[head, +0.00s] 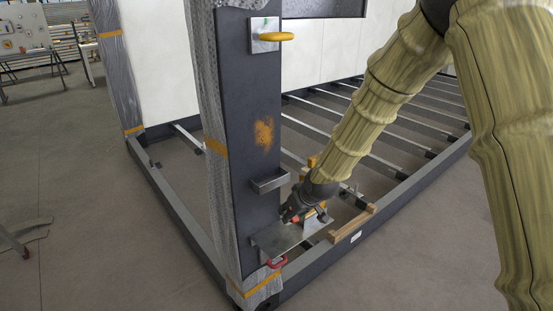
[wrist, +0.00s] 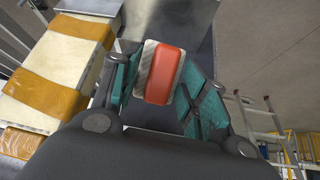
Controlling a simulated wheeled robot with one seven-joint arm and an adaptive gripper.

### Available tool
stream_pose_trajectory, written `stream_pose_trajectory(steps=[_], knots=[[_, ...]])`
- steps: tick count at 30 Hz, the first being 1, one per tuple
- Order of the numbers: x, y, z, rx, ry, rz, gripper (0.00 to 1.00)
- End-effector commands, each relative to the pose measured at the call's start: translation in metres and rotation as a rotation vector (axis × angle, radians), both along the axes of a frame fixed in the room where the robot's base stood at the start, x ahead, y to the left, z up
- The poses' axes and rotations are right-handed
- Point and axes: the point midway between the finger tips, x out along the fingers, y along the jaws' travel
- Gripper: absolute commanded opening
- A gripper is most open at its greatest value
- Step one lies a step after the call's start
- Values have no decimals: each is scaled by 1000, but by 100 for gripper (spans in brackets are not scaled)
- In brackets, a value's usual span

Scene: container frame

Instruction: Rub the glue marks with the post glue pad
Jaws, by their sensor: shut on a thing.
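My gripper (head: 291,213) is low beside the dark post (head: 240,100), just above the metal shelf plate (head: 280,238). In the wrist view, the two teal fingers of my gripper (wrist: 160,85) are shut on a pad (wrist: 165,74) with an orange-red back and a pale grey edge. In the head view only a bit of orange-red shows at the gripper. A speckled orange-brown patch (head: 264,133), which looks like the glue marks, is on the post's face. It is well above my gripper, and the pad is apart from it.
A small metal tray (head: 270,180) juts from the post between the patch and the shelf. A wooden block (head: 352,222) lies on the frame's lower rail. Open floor (head: 110,240) lies left.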

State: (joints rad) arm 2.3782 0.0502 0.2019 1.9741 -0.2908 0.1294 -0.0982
Motion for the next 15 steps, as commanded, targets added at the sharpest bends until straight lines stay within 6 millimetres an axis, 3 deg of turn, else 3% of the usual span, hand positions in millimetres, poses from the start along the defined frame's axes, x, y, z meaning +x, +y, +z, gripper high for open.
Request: stream_pose_trajectory(steps=[1, 15], knots=[[1, 5, 16, 35, -53, 20, 25], [-1, 44, 144, 262, -431, 151, 25]])
